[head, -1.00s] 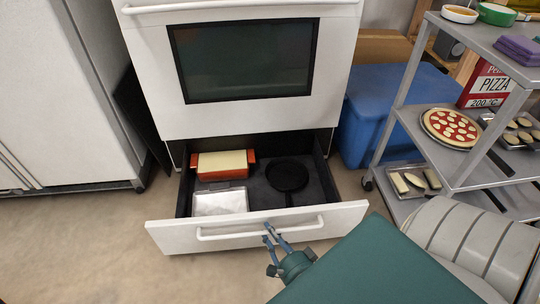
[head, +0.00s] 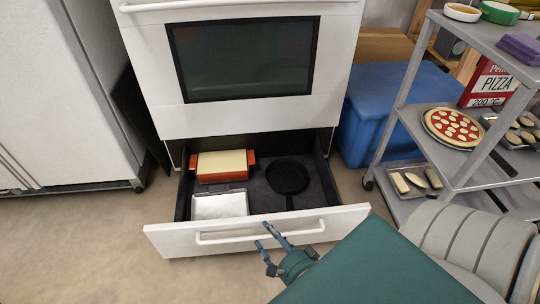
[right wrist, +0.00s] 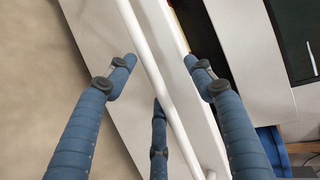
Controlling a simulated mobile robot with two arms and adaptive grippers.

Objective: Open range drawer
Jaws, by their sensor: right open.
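The range drawer (head: 185,240) below the white range stands pulled well out in the head view. Its front panel carries a white bar handle (head: 225,238). Inside lie an orange dish with a cream top (head: 222,164), a silver tray (head: 220,204) and a black pan (head: 287,177). My left gripper is out of view.
The range's oven door (head: 240,115) is shut above the drawer. A white cabinet (head: 75,90) stands at left and a blue bin (head: 390,100) at right. A metal shelf cart (head: 455,155) holds pizza and trays. The floor at the front left is clear.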

